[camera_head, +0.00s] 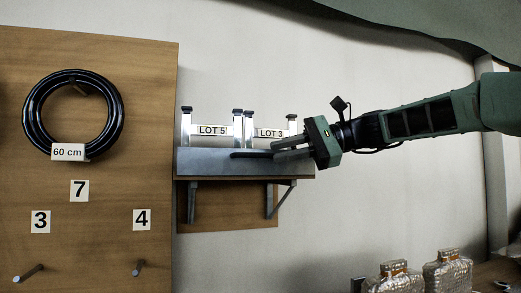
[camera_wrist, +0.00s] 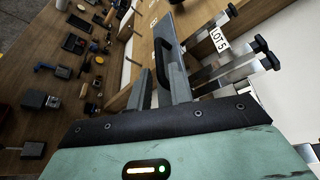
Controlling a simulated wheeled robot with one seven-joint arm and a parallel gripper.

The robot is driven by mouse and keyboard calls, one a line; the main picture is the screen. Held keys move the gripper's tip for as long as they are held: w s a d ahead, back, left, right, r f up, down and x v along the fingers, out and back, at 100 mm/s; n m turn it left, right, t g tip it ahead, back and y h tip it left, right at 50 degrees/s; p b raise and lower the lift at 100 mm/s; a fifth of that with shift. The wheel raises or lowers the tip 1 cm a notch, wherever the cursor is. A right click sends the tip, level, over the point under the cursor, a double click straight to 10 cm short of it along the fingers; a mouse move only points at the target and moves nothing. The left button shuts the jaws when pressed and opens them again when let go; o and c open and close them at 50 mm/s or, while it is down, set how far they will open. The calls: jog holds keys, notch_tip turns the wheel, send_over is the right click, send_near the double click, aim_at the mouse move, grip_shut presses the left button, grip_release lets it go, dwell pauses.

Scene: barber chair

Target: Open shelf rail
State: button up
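The shelf rail is a grey board (camera_head: 215,162) along the front of a small wall shelf, with a black handle (camera_head: 250,154) on its face. In the wrist view the rail (camera_wrist: 165,28) runs away from me, and its black handle (camera_wrist: 160,65) lies just ahead of and partly between my fingertips. My gripper (camera_head: 276,149) is at the right part of the rail, coming in from the right. In the wrist view my gripper (camera_wrist: 161,75) has its two grey fingers apart. I cannot tell whether either finger touches the handle.
Metal clamp-like holders labelled LOT 5 (camera_head: 212,130) and LOT 3 (camera_head: 271,133) stand on the shelf. A wooden board (camera_head: 100,230) at left carries a black hose coil (camera_head: 33,112) and pegs. Wrapped packages (camera_head: 447,272) sit lower right.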

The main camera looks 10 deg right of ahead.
aim_at(268, 156)
jog(key=shift+p+x, duration=0.6)
jog(key=shift+x, duration=2.2)
grip_shut()
jog(key=shift+f+b, duration=0.2)
jog(key=shift+b, duration=0.3)
